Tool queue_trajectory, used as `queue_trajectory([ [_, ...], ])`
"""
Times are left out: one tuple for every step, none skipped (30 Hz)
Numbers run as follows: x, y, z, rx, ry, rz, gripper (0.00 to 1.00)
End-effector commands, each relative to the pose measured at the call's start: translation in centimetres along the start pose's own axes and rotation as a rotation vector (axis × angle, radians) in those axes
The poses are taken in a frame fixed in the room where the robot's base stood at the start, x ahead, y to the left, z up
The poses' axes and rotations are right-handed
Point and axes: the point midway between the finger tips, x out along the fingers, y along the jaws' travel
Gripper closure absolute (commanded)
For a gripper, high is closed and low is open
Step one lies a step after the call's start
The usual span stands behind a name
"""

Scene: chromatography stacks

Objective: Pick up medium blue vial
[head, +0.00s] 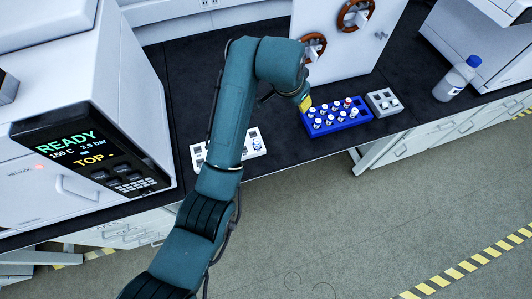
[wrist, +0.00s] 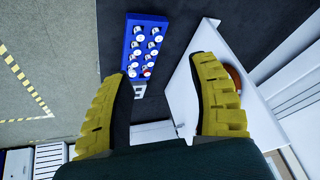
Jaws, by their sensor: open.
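A blue rack (head: 360,119) holds several white-capped vials (head: 328,118) on the black bench. The rack (wrist: 130,30) also shows between and beyond my fingertips in the wrist view. One cap near its lower end carries red (wrist: 147,72). I cannot tell which vial is the medium blue one; the vial bodies are mostly hidden in the rack. My gripper (head: 306,103) is at the rack's left end in the head view, and seems to be above it. In the wrist view its yellow fingers (wrist: 160,72) are wide apart with nothing between them.
A small grey rack (head: 383,102) stands right of the blue one. A white rack (head: 250,151) lies left, partly behind my arm. A white panel (head: 342,55) with brown rings stands close behind. A blue-capped bottle (head: 453,82) is farther right. An instrument (head: 80,95) reads READY at left.

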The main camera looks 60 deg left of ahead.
Motion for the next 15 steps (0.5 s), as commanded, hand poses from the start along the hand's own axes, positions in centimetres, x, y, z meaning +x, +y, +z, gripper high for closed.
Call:
queue_trajectory([
  [4.5, -2.2, 4.2, -0.032, -0.092, 0.018, 0.4],
  [5.7, -3.2, 6.0, -0.045, -0.142, 0.034, 0.4],
  [6.8, -4.4, 8.1, -0.061, -0.2, 0.055, 0.4],
  [7.4, -5.1, 9.4, -0.072, -0.237, 0.07, 0.4],
  [7.9, -5.6, 10.6, -0.08, -0.269, 0.084, 0.4],
  [8.3, -6.2, 11.8, -0.09, -0.301, 0.1, 0.4],
  [8.5, -6.5, 12.4, -0.096, -0.32, 0.11, 0.4],
  [8.6, -6.7, 12.9, -0.101, -0.334, 0.117, 0.4],
  [8.7, -6.9, 13.3, -0.103, -0.346, 0.124, 0.4],
  [9.0, -6.9, 13.6, -0.104, -0.352, 0.128, 0.4],
  [9.3, -6.8, 13.8, -0.105, -0.355, 0.13, 0.4],
  [9.8, -6.7, 14.0, -0.105, -0.358, 0.132, 0.4],
  [10.4, -6.6, 14.2, -0.104, -0.358, 0.132, 0.4],
  [11.1, -6.5, 14.5, -0.104, -0.358, 0.132, 0.4],
  [12.1, -6.3, 14.8, -0.105, -0.359, 0.132, 0.4],
])
